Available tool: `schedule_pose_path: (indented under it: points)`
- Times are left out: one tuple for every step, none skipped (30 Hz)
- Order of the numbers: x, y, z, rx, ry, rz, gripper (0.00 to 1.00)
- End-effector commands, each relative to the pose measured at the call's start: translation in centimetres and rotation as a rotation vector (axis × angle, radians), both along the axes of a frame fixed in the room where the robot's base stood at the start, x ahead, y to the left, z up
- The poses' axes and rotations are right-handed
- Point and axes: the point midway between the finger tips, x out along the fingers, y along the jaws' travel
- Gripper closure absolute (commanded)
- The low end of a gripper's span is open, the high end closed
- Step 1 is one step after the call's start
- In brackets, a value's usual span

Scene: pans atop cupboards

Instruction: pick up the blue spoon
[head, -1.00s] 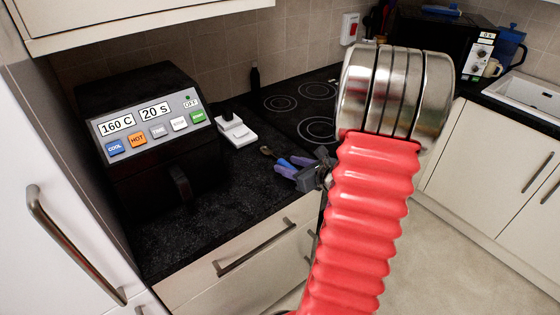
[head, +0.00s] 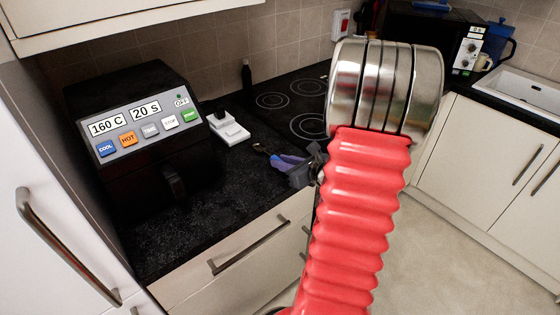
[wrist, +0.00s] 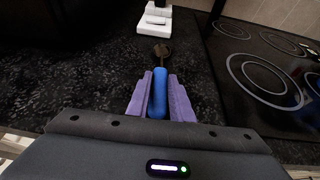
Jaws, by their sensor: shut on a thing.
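The blue spoon (wrist: 158,92) has a blue handle and a dark head that points away from me in the wrist view. My gripper (wrist: 158,90) has purple fingers, and they are shut on the blue handle, one on each side. In the head view my gripper (head: 284,162) is over the black worktop, left of my red arm, with the spoon's head (head: 259,148) sticking out to the left. I cannot tell whether the spoon still touches the worktop.
An air fryer (head: 145,130) with buttons stands on the left of the black worktop (head: 215,215). A white scale-like item (head: 229,129) lies behind the spoon. A hob (head: 275,101) is at the back. A microwave (head: 430,45) and a sink (head: 530,85) are at the right.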

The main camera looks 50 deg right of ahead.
Motion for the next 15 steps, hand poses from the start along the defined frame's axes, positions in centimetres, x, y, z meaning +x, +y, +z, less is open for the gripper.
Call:
schedule_pose_path:
  points:
    - [0.0,0.0,0.3,-0.001,-0.001,-0.001,1.00]
    - [0.0,0.0,0.4,-0.001,-0.001,-0.001,1.00]
    - [0.0,0.0,0.7,-0.001,-0.001,-0.001,1.00]
    - [0.0,-0.1,0.9,-0.002,-0.002,0.000,1.00]
    - [0.0,-0.1,1.2,-0.002,-0.002,0.000,1.00]
    - [0.0,-0.1,1.6,-0.003,-0.003,0.000,1.00]
    - [0.0,0.0,2.0,-0.003,-0.003,0.000,1.00]
    - [0.0,0.0,2.3,-0.004,-0.003,0.001,1.00]
    - [0.0,0.0,2.9,-0.005,-0.003,0.000,1.00]
    - [0.0,-0.1,3.3,-0.005,-0.004,0.000,1.00]
    - [0.0,-0.1,3.7,-0.004,-0.003,0.001,1.00]
    - [0.0,-0.1,4.4,-0.006,-0.003,0.000,1.00]
    - [0.0,-0.1,4.8,-0.005,-0.003,0.000,1.00]
    - [0.0,-0.1,5.3,-0.006,-0.003,-0.001,1.00]
    - [0.0,-0.1,6.0,-0.006,-0.003,0.000,1.00]
